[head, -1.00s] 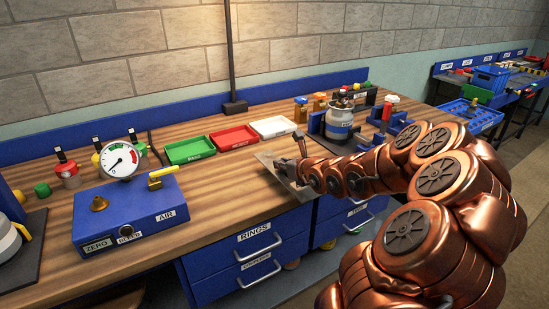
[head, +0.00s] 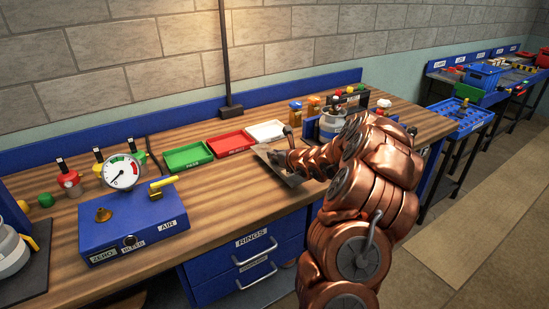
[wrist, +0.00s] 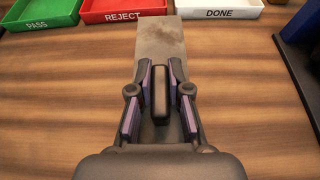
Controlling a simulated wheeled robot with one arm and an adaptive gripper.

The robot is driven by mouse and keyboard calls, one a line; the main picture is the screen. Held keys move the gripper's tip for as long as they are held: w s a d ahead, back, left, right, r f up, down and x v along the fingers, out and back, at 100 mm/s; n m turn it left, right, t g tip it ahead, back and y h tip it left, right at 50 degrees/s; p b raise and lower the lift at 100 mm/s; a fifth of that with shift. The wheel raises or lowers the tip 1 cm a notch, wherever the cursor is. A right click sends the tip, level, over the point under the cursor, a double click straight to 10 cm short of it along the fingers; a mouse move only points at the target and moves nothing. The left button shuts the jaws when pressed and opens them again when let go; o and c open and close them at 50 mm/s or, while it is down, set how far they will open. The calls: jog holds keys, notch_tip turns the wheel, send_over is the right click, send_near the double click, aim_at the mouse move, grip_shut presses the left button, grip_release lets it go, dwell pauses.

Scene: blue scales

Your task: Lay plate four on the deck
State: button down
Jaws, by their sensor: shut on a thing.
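My gripper (wrist: 160,95) is shut on a dark rounded block (wrist: 160,92), with a finger on each side of it. A worn grey rectangular plate (wrist: 160,42) lies beyond and under the fingers in the wrist view. It also shows in the head view (head: 268,154), just in front of the white tray. I cannot tell whether the block is fixed to this plate, or whether the plate touches the bench. No number is readable on it. In the head view my arm hides part of the plate and most of the gripper.
A green PASS tray (head: 187,157), a red REJECT tray (head: 231,143) and a white DONE tray (head: 266,131) stand behind the plate. A blue box (head: 130,228) with a gauge (head: 121,172) is at left. Bare wooden bench (head: 215,207) lies between.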

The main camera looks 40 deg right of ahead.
aim_at(275, 161)
jog(key=shift+w+d, duration=0.3)
jog(key=shift+w, duration=0.2)
jog(key=shift+f+p, duration=0.25)
jog(key=shift+p, duration=0.15)
jog(key=shift+w+f+p, duration=0.1)
jog(key=shift+f+p, duration=0.3)
jog(key=shift+f, duration=1.1)
jog(key=shift+f, duration=0.15)
jog(key=c, duration=1.1)
grip_release()
